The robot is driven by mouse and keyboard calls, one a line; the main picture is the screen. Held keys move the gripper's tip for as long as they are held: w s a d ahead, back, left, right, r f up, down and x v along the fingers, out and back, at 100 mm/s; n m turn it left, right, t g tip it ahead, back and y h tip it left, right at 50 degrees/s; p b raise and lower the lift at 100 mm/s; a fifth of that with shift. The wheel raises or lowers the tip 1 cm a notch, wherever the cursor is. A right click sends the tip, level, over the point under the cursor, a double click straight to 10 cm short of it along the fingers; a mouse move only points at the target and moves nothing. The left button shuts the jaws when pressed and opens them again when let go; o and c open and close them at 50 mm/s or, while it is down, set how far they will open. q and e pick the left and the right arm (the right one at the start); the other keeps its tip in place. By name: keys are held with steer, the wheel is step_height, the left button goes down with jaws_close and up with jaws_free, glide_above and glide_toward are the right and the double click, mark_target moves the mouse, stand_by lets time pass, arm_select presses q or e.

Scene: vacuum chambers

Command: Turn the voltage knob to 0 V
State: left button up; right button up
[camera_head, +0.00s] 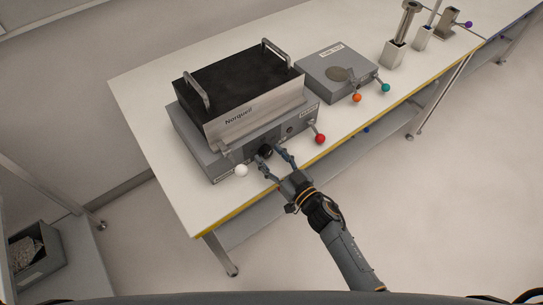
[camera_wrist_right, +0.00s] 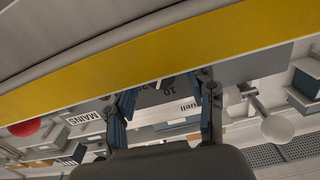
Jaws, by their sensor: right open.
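The black voltage knob (camera_head: 265,151) sits on the front of the grey Norquell unit (camera_head: 196,137), between a white ball lever and a red ball lever. My right gripper (camera_head: 273,161) is open, its two fingers reaching toward the front panel on either side of the knob. I cannot tell whether they touch it. My left gripper is not in view.
The white ball lever (camera_head: 241,170) is left of my gripper and the red ball lever (camera_head: 320,139) right of it. A grey box (camera_head: 338,70) with orange and teal ball levers stands further right. The yellow table edge (camera_head: 222,233) runs below the unit.

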jaws_close()
steer(key=shift+n, duration=0.4)
steer(key=n, duration=0.2)
steer(key=shift+n+b, duration=0.3)
steer(key=shift+n, duration=0.1)
steer(key=shift+n+b, duration=0.3)
steer(key=shift+n, duration=1.3)
jaws_free()
